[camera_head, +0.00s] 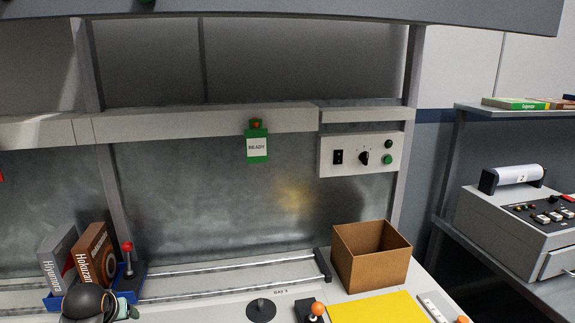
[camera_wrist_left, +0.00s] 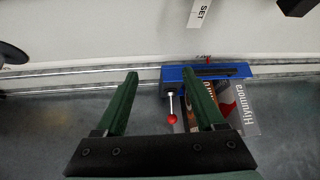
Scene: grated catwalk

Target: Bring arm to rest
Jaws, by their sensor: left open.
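My left gripper (camera_wrist_left: 160,75) shows in the left wrist view with two green fingers spread apart and nothing between them. In the head view part of my left arm (camera_head: 84,303) is at the bottom left edge, in front of the blue tray (camera_head: 57,301). In the wrist view the blue tray (camera_wrist_left: 235,71), the books (camera_wrist_left: 243,112) and a lever with a red knob (camera_wrist_left: 172,119) appear upside down beyond the right finger. Whether a finger touches them I cannot tell. My right gripper is not in view.
An open cardboard box (camera_head: 370,258) stands at the right of the bench, behind a yellow mat (camera_head: 377,309). An orange-knobbed joystick (camera_head: 316,310) and a dark round disc (camera_head: 261,310) are at the front. A rail (camera_head: 230,270) runs along the back. A green READY tag (camera_head: 257,147) hangs above.

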